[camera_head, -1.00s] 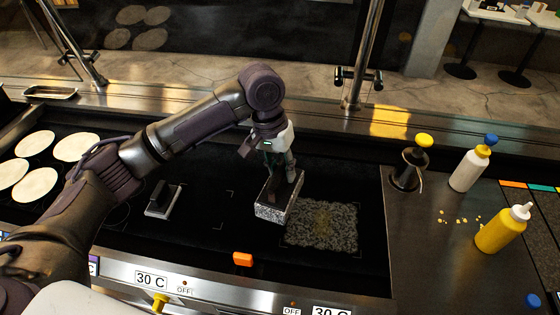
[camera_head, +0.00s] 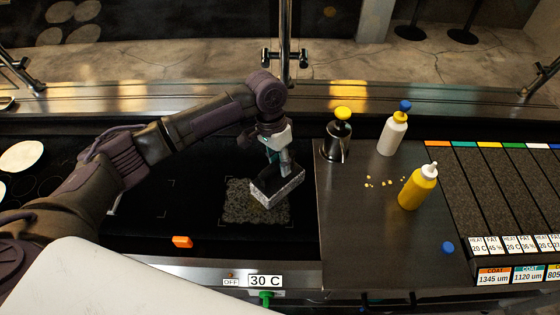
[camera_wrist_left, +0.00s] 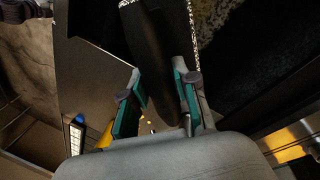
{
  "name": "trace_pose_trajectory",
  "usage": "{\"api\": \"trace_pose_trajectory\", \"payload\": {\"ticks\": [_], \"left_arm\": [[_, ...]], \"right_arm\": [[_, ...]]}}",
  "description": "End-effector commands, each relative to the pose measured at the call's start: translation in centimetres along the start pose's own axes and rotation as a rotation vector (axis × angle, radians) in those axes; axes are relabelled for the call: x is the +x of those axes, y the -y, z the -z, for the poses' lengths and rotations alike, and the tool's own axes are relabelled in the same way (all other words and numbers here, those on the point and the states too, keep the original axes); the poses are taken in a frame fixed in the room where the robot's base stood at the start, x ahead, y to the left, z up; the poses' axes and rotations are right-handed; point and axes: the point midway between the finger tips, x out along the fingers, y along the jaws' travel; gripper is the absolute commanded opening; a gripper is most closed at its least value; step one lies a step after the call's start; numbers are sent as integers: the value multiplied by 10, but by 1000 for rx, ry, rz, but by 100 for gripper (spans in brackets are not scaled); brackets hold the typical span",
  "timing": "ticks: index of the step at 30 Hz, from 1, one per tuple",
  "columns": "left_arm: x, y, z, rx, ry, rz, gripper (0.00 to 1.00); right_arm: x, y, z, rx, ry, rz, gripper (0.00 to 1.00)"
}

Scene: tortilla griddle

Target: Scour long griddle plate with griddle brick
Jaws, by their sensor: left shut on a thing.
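The griddle brick (camera_head: 288,188) is a grey speckled block with a dark top and handle. My left gripper (camera_head: 281,164) is shut on its handle. The teal fingers of my left gripper (camera_wrist_left: 158,98) stand either side of the dark handle in the left wrist view. The brick is over the right part of a rough grey residue patch (camera_head: 242,208) on the black griddle plate (camera_head: 205,225), hiding some of it. Whether it presses on the plate is hard to tell. My right gripper is not in view.
An orange block (camera_head: 182,241) lies at the plate's front edge. Right of the plate, a steel counter (camera_head: 350,235) holds a yellow-topped steel container (camera_head: 337,138), a white bottle (camera_head: 392,133), a yellow bottle (camera_head: 417,187) and yellow crumbs. Tortillas (camera_head: 20,156) lie far left.

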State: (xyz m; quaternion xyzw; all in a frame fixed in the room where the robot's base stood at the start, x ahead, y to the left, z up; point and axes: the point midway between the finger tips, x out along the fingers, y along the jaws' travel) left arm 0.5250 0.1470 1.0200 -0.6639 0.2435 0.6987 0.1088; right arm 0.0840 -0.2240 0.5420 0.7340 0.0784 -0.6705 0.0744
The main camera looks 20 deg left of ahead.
Motion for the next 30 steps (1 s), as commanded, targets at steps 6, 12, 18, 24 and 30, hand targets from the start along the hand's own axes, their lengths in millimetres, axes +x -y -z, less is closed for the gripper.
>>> {"api": "trace_pose_trajectory", "payload": {"ticks": [6, 12, 18, 24, 30], "left_arm": [[4, 0, 0, -1, 2, -2, 0], [28, 5, 0, -1, 0, -1, 0], [44, 8, 0, 0, -2, -1, 0], [46, 9, 1, 0, -2, 0, 0], [46, 9, 0, 0, -2, 0, 0]], "right_arm": [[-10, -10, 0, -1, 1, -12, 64], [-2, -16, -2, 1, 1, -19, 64], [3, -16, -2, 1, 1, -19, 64], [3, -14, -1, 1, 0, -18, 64], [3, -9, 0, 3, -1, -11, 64]]}}
